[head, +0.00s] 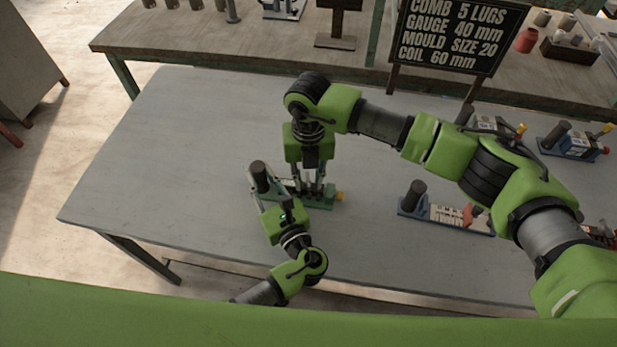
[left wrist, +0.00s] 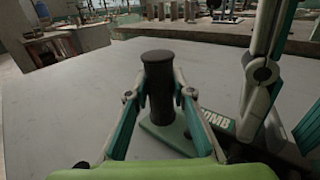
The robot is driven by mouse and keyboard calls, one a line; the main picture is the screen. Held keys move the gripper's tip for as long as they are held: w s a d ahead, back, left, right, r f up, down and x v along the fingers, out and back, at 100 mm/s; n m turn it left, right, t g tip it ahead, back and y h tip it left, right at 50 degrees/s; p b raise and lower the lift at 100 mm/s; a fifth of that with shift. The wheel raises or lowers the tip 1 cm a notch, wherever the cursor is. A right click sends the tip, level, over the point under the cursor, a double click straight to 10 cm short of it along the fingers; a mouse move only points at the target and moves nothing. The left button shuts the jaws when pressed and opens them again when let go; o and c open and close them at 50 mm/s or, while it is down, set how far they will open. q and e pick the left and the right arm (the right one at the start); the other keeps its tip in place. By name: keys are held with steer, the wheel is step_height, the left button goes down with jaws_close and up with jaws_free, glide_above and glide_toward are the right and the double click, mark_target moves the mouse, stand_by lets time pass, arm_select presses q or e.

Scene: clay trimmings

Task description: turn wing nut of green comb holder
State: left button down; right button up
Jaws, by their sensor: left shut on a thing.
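The green comb holder (head: 320,204) lies on the grey table, with a dark upright post (head: 260,174) at its left end and a yellow piece (head: 339,196) at its right end. My left gripper (head: 258,192) is shut on the post; in the left wrist view its fingers flank the post (left wrist: 160,80) on both sides. My right gripper (head: 312,190) points straight down over the middle of the holder, its fingers low at the base. I cannot make out the wing nut; the right gripper covers that part. Whether the right fingers are closed is unclear.
A blue holder (head: 440,220) with a dark post stands to the right, and another blue holder (head: 573,144) is at the far right. A dark sign (head: 450,35) reads "COMB 5 LUGS, GAUGE 40 mm, MOULD SIZE 20, COIL 60 mm". The table's left side is clear.

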jaws_close()
steer(key=n, duration=0.5)
steer(key=shift+w+d+n, duration=0.15)
steer(key=shift+d+n, duration=0.1)
steer(key=shift+n, duration=0.15)
steer(key=n, duration=0.5)
steer(key=shift+w+d, duration=0.2)
steer(key=n, duration=0.5)
steer(key=shift+w+n, duration=0.3)
steer(key=shift+n, duration=0.1)
steer(key=n, duration=0.5)
steer(key=shift+w, duration=0.25)
steer(key=shift+n, duration=0.3)
